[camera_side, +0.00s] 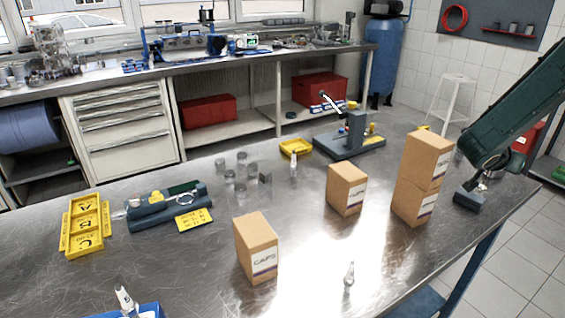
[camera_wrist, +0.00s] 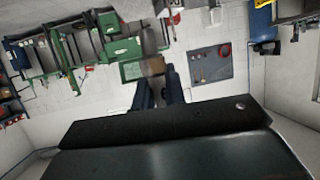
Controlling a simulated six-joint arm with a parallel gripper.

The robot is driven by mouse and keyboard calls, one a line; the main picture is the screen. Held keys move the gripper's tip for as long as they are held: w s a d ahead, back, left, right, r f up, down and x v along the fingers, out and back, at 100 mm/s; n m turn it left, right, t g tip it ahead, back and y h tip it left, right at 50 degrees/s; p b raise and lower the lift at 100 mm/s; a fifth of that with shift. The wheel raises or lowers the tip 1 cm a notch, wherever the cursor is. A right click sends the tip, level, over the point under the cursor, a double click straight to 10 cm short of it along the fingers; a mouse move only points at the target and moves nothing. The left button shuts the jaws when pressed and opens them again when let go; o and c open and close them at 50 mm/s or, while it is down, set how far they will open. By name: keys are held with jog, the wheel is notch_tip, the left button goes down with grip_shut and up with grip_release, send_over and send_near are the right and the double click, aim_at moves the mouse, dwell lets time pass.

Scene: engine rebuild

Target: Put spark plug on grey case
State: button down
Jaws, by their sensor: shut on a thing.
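In the wrist view my gripper's two dark blue fingers (camera_wrist: 157,76) stand close together around a small blurred brownish thing (camera_wrist: 153,66). I cannot make out whether it is a spark plug. A small pale metal piece (camera_side: 349,275), like a spark plug, stands on the table at the front. A similar pale piece (camera_side: 293,166) stands near the middle.
A grey fixture (camera_side: 357,135), yellow tray (camera_side: 295,147), clear cylinders (camera_side: 240,190) and yellow lettered tray (camera_side: 84,240) occupy the table. The front middle is mostly clear.

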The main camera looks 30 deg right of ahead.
jog(key=shift+f, duration=1.6)
jog(key=shift+f, duration=1.9)
jog(key=shift+f, duration=0.15)
jog(key=c, duration=1.5)
grip_release()
jog(key=shift+o, duration=0.2)
jog(key=shift+a+r, duration=0.15)
jog(key=shift+r, duration=0.05)
jog(key=v, duration=1.1)
jog(key=shift+a+r, duration=0.2)
jog(key=shift+a, duration=0.1)
